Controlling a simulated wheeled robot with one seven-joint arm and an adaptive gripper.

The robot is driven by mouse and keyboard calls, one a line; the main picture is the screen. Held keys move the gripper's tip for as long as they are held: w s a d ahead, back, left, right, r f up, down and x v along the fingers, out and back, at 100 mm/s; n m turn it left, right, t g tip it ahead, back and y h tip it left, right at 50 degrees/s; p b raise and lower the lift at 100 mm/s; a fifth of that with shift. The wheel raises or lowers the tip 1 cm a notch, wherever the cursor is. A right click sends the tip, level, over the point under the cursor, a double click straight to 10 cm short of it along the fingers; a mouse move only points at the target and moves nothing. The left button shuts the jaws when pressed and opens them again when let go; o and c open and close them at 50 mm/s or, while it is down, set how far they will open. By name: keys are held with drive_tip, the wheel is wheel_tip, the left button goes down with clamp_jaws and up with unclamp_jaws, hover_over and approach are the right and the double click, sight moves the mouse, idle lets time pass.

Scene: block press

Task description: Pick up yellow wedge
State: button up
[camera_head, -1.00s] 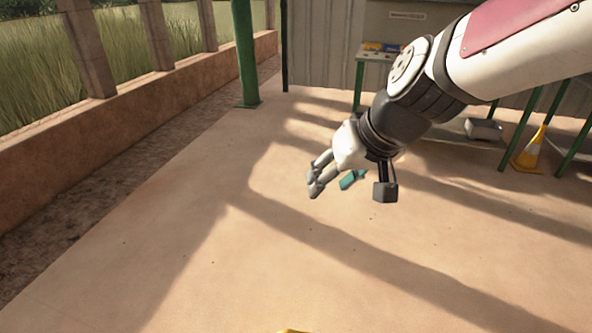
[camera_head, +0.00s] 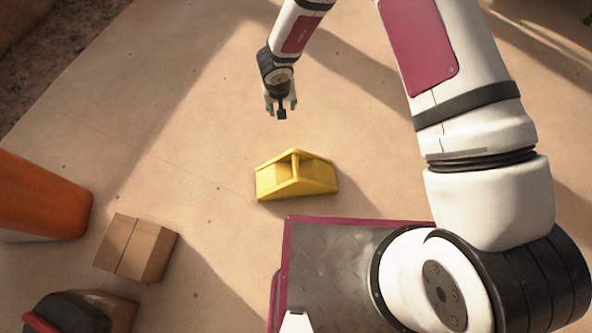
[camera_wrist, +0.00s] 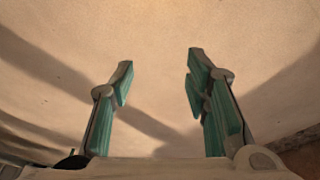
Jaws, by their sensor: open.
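The yellow wedge (camera_head: 296,175) lies on the sandy floor, in the middle of the head view, just beyond my base plate. It has a sloped top with an upright rib in its middle. My gripper (camera_head: 281,108) hangs above the floor, up and slightly left of the wedge in the head view, apart from it. In the wrist view my gripper (camera_wrist: 160,85) has its two green-padded fingers spread wide, with only bare floor between them. The wedge does not show in the wrist view.
A cardboard box (camera_head: 136,247) stands on the floor at lower left. An orange object (camera_head: 41,197) is at the left edge. A dark object with a red edge (camera_head: 66,315) sits at the bottom left by another box. The floor around the wedge is clear.

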sight(295, 165)
drive_tip(key=s+d+f+b, duration=0.1)
drive_tip(key=s+f, duration=0.1)
drive_tip(key=f, duration=0.5)
drive_tip(key=s+d+f+g+h+b, duration=0.1)
drive_tip(key=s+f+b, duration=0.1)
drive_tip(key=f, duration=0.5)
drive_tip(key=s+d+f+g+h+b, duration=0.1)
drive_tip(key=s+f+b, duration=0.1)
drive_tip(key=s+f, duration=0.2)
drive_tip(key=shift+s+d+f, duration=0.15)
drive_tip(key=shift+f, duration=0.7)
drive_tip(key=shift+s+d+f, duration=0.1)
drive_tip(key=shift+d+f, duration=0.05)
drive_tip(key=shift+f, duration=0.65)
drive_tip(key=shift+w+d+f+b, duration=0.1)
drive_tip(key=shift+d+f+b, duration=0.1)
drive_tip(key=shift+f+b, duration=0.6)
drive_tip(key=shift+d+f+b, duration=0.2)
drive_tip(key=shift+f+b, duration=0.25)
drive_tip(key=shift+f, duration=0.8)
drive_tip(key=shift+w+d+f+b, duration=0.1)
drive_tip(key=shift+d+f+b, duration=0.1)
drive_tip(key=shift+f+b, duration=0.6)
drive_tip(key=shift+f, duration=0.15)
clamp_jaws()
